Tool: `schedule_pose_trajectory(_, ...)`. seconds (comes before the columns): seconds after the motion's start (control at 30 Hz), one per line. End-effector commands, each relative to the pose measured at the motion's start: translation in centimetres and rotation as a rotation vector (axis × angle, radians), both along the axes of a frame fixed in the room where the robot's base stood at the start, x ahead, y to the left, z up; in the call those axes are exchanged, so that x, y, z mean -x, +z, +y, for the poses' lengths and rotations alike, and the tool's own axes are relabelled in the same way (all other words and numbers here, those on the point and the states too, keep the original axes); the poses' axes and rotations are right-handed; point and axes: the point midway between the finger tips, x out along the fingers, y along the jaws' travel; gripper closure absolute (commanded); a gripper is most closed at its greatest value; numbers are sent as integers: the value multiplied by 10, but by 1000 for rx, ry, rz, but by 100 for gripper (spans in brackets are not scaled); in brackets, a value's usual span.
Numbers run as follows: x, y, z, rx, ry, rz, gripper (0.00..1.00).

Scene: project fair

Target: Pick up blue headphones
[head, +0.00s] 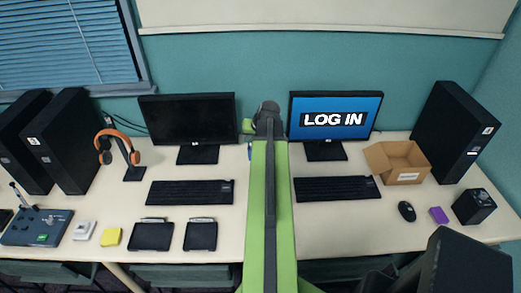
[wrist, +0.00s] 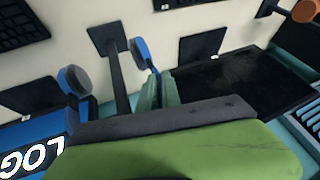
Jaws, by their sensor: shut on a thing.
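The blue headphones hang on a dark stand between the two monitors. In the wrist view, one ear cup (wrist: 75,80) shows left of the stand's post and the other blue ear cup (wrist: 141,52) right of it; the headband is hidden behind my gripper's body. My gripper (wrist: 160,90) has its green fingers close together beside the right ear cup, shut on the headphones. The exact contact is hidden. The stand's square base (wrist: 107,38) rests on the desk. In the head view my arm covers most of the headphones; only a bit of blue (head: 249,152) shows.
A dark monitor (head: 188,118) stands left of my arm and a lit "LOG IN" monitor (head: 335,115) right of it. Keyboards (head: 190,192) (head: 337,188) lie in front. Orange headphones (head: 103,143) hang on another stand at left. An open cardboard box (head: 408,176) sits at right.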

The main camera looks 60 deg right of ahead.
Motion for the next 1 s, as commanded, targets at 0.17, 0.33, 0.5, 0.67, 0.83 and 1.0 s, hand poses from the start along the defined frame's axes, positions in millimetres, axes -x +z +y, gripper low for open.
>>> schedule_pose_trajectory(0.17, 0, 8, 0, 0, 0, 0, 100)
schedule_pose_trajectory(0.33, 0, 34, 0, 0, -1, 0, 100)
schedule_pose_trajectory(0.5, 1, 72, 0, 0, -1, 0, 100)
schedule_pose_trajectory(0.67, 1, 99, -1, 0, -1, 1, 100)
schedule_pose_trajectory(0.83, 1, 102, -1, 0, -1, 1, 100)
schedule_pose_trajectory(1.0, 1, 117, -1, 0, -2, 0, 100)
